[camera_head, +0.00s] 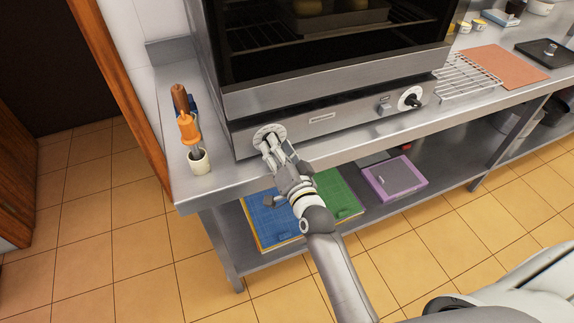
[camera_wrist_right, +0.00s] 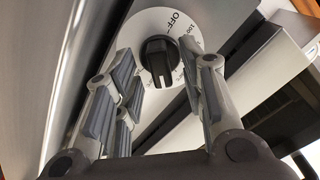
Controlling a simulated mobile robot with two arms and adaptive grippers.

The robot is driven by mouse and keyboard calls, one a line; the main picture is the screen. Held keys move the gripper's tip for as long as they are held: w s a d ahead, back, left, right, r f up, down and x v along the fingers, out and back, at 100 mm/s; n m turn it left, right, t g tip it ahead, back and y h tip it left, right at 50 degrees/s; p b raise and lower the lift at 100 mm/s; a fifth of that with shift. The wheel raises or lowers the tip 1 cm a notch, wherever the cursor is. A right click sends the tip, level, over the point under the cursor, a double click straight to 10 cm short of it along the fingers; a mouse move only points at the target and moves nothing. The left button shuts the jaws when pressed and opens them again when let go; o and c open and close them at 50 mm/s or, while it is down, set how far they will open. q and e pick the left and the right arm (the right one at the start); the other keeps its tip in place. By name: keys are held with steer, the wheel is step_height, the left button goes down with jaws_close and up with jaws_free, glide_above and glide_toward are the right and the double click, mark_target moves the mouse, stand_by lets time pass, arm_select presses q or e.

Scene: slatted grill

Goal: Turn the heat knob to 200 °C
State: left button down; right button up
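The oven's left dial (camera_head: 270,131) is a white disc on the front panel, mostly behind my right gripper (camera_head: 273,146) in the head view. In the right wrist view, the white dial (camera_wrist_right: 140,25) carries "OFF" and what looks like "100". A black heat knob (camera_wrist_right: 158,60) stands at its centre. My right gripper (camera_wrist_right: 165,80) is open, with its fingers on either side of the knob and a visible gap to each. I cannot tell exactly which mark the knob points to. My left gripper is not in view.
A second black knob (camera_head: 412,99) is at the panel's right. A holder (camera_head: 198,161) with orange- and brown-handled tools stands on the counter's left. A wire rack (camera_head: 465,78) lies right of the oven. Blue (camera_head: 272,217) and green (camera_head: 338,196) boards lie on the lower shelf.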

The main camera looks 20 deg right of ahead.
steer(key=s, duration=1.1)
steer(key=shift+d, duration=0.2)
